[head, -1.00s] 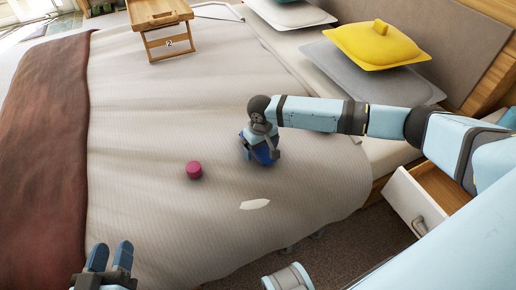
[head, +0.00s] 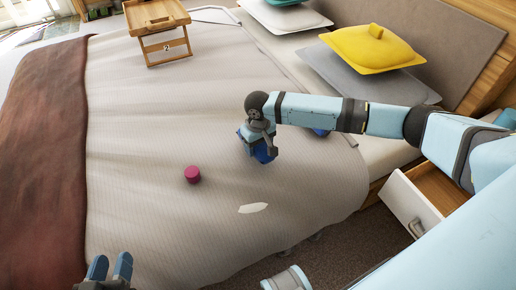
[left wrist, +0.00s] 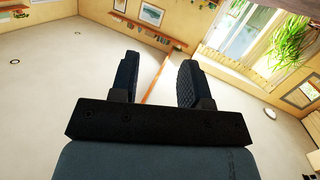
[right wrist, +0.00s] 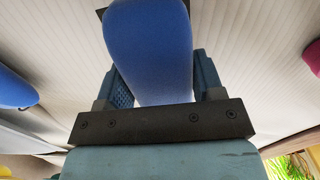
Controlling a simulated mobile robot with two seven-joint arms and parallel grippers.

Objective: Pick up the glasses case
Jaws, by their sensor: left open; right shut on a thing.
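The glasses case appears to be the smooth, rounded blue thing (right wrist: 150,50) between my right fingers in the right wrist view. In the head view the same blue thing (head: 263,154) shows partly below my right gripper (head: 257,147), which is shut on it over the bed. I cannot tell how far it is above the cover. My left gripper (head: 111,264) is open and empty at the lower left. The left wrist view shows its two fingers apart (left wrist: 158,80).
A pink cylinder (head: 192,175) and a flat white piece (head: 253,208) lie on the cover. A wooden tray table (head: 157,16), pillows and an open drawer (head: 412,206) stand around.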

